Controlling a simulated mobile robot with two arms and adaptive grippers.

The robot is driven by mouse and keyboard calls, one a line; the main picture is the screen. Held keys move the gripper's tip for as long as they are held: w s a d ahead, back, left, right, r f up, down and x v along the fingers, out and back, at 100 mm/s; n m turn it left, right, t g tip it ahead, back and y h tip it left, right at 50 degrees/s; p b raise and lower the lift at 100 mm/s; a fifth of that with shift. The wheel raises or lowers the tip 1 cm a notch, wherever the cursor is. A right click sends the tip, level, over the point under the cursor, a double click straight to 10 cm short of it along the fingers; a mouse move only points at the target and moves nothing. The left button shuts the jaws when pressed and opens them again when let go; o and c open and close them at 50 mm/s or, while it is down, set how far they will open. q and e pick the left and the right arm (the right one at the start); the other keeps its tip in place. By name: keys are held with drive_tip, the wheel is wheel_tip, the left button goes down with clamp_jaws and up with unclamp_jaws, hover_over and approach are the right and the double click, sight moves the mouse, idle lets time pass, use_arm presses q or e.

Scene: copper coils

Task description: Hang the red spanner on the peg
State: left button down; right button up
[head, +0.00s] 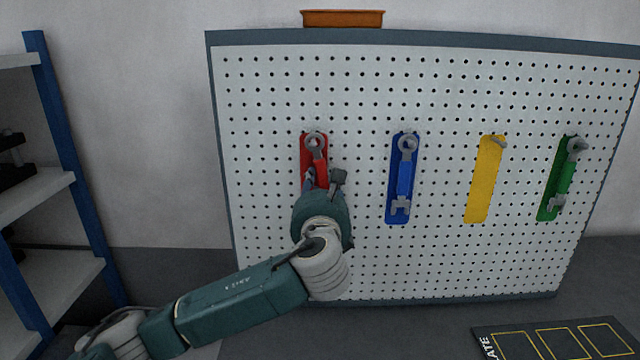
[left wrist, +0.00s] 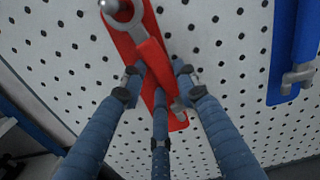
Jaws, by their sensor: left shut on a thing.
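The red spanner (head: 316,151) is upright in front of the red outline (head: 306,160) on the pegboard, its grey ring end up by the peg. My left gripper (head: 322,182) is shut on its red handle. In the left wrist view, the gripper's fingers (left wrist: 158,85) close around the handle of the red spanner (left wrist: 152,58), and the round peg tip (left wrist: 109,6) shows at the ring's upper left. I cannot tell whether the ring is fully around the peg. The gripper hides the lower spanner in the head view. My right gripper is out of view.
A blue spanner (head: 406,180) and a green spanner (head: 563,180) hang on their outlines to the right. The yellow outline (head: 482,190) has a bare peg (head: 498,142). An orange tray (head: 342,19) sits above the board; a blue-framed shelf (head: 62,150) stands at left.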

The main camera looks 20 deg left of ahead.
use_arm(q)
drive_tip(key=c, duration=1.2)
unclamp_jaws()
